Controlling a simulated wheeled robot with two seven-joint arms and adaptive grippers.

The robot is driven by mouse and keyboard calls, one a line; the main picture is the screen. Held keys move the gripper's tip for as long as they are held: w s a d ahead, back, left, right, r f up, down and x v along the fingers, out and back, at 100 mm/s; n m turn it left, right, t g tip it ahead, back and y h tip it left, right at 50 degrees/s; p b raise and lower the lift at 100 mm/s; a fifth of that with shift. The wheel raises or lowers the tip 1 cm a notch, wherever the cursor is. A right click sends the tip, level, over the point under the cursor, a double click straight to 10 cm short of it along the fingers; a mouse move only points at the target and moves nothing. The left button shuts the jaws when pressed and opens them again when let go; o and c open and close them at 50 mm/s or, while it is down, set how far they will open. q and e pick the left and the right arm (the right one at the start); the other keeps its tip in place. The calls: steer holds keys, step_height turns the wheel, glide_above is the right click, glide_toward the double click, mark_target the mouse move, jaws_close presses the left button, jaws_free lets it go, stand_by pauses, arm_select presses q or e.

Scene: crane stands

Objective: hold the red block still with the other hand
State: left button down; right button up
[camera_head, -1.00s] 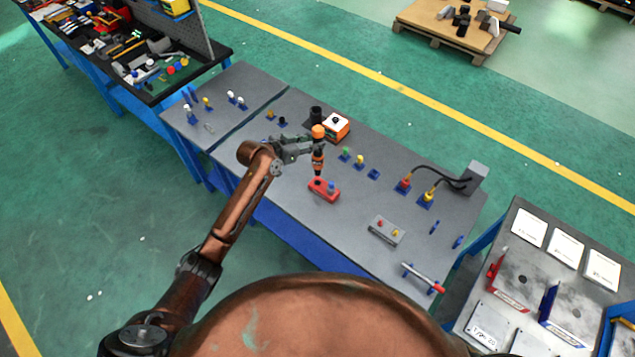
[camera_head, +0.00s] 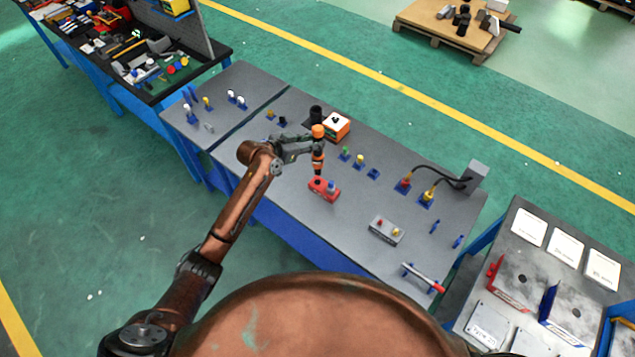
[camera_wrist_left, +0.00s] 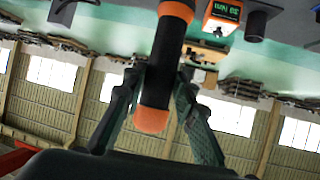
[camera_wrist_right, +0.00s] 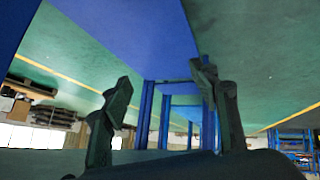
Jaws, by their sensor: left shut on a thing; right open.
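The red block (camera_head: 325,191) lies on the grey bench top in the head view, with a blue piece (camera_head: 332,186) on its right part. My left gripper (camera_head: 315,147) is shut on an orange and black tool (camera_head: 318,132), which stands upright over the left end of the block. I cannot tell whether the tool's tip touches the block. The left wrist view shows the tool (camera_wrist_left: 158,75) between the fingers. My right gripper (camera_wrist_right: 163,80) shows only in its own wrist view; it is open and empty, low beside the blue bench side (camera_wrist_right: 135,35).
An orange and white box (camera_head: 336,125) and a black cylinder (camera_head: 316,115) stand behind the tool. Small coloured pegs (camera_head: 359,161) stand right of it, and a grey box (camera_head: 386,230) lies nearer.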

steer(key=w+a+r+n+g+y, duration=0.2)
steer(key=a+r+n+y, duration=0.4)
steer(key=a+r, duration=0.5)
steer(key=w+a+r+n+g+y, duration=0.1)
steer(key=a+r+n+g+y, duration=0.2)
steer(key=a+r+n, duration=0.75)
steer(key=w+d+r+m+t+h, duration=0.1)
steer(key=w+d+r+m+t, duration=0.2)
steer(key=w+m, duration=0.35)
steer(key=w+d+r+m+t, duration=0.2)
steer(key=w+r+m+t, duration=0.1)
steer(key=w+m, duration=0.4)
steer(key=w+d+r+m+t+h, duration=0.1)
steer(key=w+d+r+m+t, duration=0.15)
steer(key=w+m, duration=0.45)
steer(key=w+d+m+h, duration=0.3)
steer(key=w+d+m, duration=0.4)
steer(key=m, duration=0.4)
steer(key=w+d+m+h, duration=0.2)
steer(key=w+d+m, duration=0.4)
steer(key=w+m, duration=0.4)
steer(key=m+g+y, duration=0.4)
steer(key=m+g, duration=0.1)
steer(key=m, duration=0.5)
glide_toward(337, 196)
steer(key=shift+w+a+r, duration=0.15)
steer(key=shift+w+a, duration=0.1)
steer(key=shift+a, duration=0.4)
steer(key=shift+x, duration=4.5)
